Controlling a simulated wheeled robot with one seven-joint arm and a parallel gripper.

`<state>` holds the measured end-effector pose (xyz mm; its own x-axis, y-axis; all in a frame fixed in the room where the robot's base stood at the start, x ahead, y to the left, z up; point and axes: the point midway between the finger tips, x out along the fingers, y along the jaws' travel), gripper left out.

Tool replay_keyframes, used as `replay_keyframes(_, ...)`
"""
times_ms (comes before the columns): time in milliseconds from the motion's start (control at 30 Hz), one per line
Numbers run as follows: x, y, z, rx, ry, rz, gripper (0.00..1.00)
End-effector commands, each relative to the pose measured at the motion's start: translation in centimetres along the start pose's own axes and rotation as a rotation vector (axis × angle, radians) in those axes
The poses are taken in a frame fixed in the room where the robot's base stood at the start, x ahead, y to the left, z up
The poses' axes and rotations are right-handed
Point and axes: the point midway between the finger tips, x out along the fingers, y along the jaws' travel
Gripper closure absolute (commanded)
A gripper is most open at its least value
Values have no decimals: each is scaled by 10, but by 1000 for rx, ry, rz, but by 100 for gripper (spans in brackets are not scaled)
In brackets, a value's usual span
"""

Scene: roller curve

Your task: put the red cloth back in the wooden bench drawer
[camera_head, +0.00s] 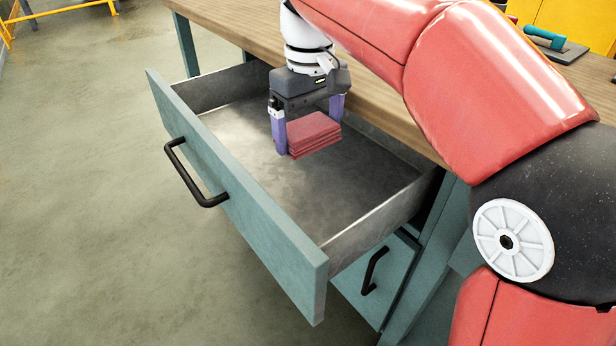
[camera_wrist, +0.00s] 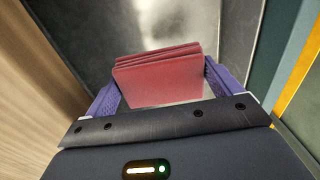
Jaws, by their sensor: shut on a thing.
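The red cloth (camera_head: 314,134) is a folded, layered stack held between the purple fingers of my gripper (camera_head: 310,128). In the wrist view the cloth (camera_wrist: 160,77) sits between both fingers of my gripper (camera_wrist: 163,88). The bench drawer (camera_head: 240,200) is pulled open, with a blue-green front, a black handle and a grey metal inside. My gripper and the cloth are within the drawer's outline, over its bare floor. I cannot tell whether the cloth touches the floor. The cloth's far underside is hidden.
The wooden bench top (camera_head: 240,25) lies beside and above the drawer. A second drawer with a black handle (camera_head: 375,270) is below, shut. A teal-handled tool (camera_head: 545,38) lies on the bench at the upper right. The concrete floor at left is clear.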

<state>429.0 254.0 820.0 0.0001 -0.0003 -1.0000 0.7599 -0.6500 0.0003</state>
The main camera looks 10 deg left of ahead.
Motion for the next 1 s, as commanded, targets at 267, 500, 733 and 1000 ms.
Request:
replay_keyframes(267, 63, -1, 0, -1, 0, 0, 31)
replay_keyframes(500, 86, 0, 0, -1, -1, 0, 31)
replay_keyframes(733, 114, 0, 0, -1, 0, 0, 31)
replay_keyframes(1000, 115, 0, 0, -1, 1, 0, 31)
